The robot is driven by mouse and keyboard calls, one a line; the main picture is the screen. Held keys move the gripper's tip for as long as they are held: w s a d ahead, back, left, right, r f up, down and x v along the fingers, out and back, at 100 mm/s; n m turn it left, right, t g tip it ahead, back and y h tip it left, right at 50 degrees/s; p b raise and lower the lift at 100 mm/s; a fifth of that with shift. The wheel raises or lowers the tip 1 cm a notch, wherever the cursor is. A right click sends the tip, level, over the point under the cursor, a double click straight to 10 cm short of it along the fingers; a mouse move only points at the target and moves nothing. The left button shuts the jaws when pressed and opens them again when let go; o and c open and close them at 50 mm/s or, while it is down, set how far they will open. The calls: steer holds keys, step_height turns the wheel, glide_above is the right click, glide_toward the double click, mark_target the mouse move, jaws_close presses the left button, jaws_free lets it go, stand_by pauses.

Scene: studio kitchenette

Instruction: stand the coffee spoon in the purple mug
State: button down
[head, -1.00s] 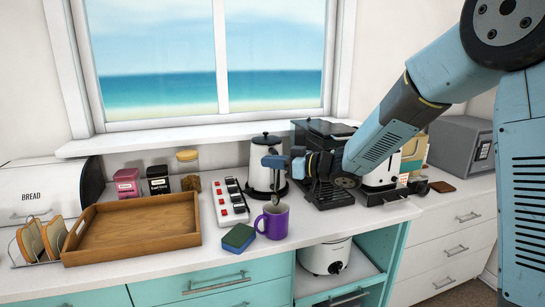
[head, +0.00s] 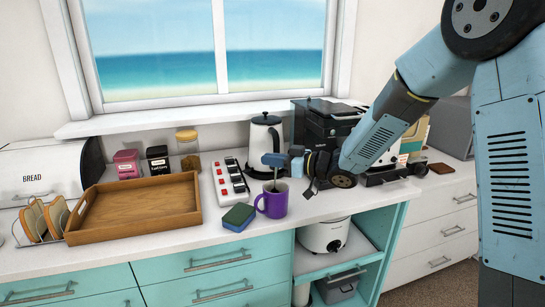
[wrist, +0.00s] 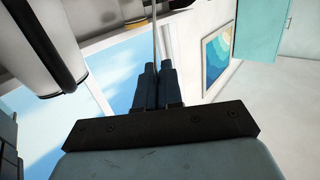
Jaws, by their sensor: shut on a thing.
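The purple mug (head: 273,203) stands upright near the front edge of the white counter, its handle to the left. My gripper (head: 274,160) is right above the mug, pointing left. It is shut on the coffee spoon (head: 275,178), which shows as a thin upright line below the fingers, running down to the mug's mouth. The spoon's lower end is hidden or too small to make out, so I cannot tell how deep it is. In the wrist view, the spoon (wrist: 154,35) is a thin rod between the two closed fingers (wrist: 152,80).
A blue-green sponge (head: 239,217) lies left of the mug, with a power strip (head: 229,180) behind it. The kettle (head: 265,135) stands just behind my gripper. A coffee machine (head: 325,122) is to the right. A wooden tray (head: 135,209) fills the left counter.

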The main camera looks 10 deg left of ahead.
steer(key=shift+f, duration=0.1)
steer(key=c, duration=1.2)
jaws_free()
steer(key=shift+d, duration=0.1)
steer(key=f+v, duration=0.1)
steer(key=v, duration=1.2)
steer(key=shift+d+r, duration=0.35)
